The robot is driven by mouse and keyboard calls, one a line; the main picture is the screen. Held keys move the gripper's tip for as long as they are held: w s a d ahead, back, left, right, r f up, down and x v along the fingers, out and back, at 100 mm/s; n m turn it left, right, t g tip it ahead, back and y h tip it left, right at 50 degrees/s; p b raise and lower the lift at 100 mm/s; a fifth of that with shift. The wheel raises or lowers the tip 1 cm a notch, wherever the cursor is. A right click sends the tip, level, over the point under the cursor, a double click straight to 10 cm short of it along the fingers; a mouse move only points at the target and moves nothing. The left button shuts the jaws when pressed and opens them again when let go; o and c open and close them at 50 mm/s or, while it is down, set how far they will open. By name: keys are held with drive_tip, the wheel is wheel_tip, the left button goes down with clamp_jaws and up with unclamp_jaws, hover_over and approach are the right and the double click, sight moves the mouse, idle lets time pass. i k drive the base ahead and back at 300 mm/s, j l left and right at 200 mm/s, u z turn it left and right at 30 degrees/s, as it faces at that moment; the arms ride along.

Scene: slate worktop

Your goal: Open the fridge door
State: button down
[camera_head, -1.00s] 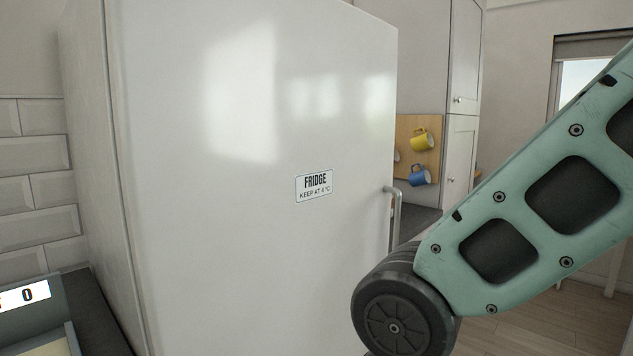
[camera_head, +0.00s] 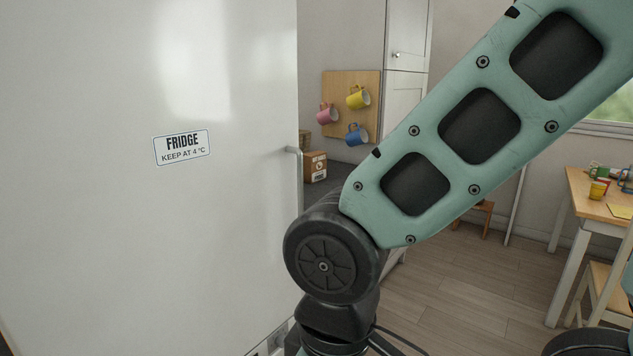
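The fridge door (camera_head: 220,230) is a large white panel filling the left of the view, with a label (camera_head: 182,147) reading "FRIDGE, KEEP AT 4 °C". Its vertical bar handle (camera_head: 299,172) is at the door's right edge; the upper part shows, and my arm covers what lies lower. The door looks shut, though its lower edge is mostly out of view. My teal arm crosses from the upper right down to a black joint just right of the door. My gripper is not visible; it lies below the picture or behind my arm.
A wooden board (camera_head: 371,88) with pink, yellow and blue mugs hangs on the wall beyond. A small brown box (camera_head: 315,166) stands on the dark worktop (camera_head: 338,176). A wooden table (camera_head: 603,205) and chair (camera_head: 600,285) stand at right. Wooden floor (camera_head: 455,285) between looks clear.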

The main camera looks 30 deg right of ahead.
sight(152, 185)
drive_tip(key=l, duration=0.4)
drive_tip(key=k+l+u, duration=0.15)
drive_tip(key=l, duration=0.7)
drive_tip(key=k+l+u, duration=0.15)
drive_tip(key=l, duration=0.25)
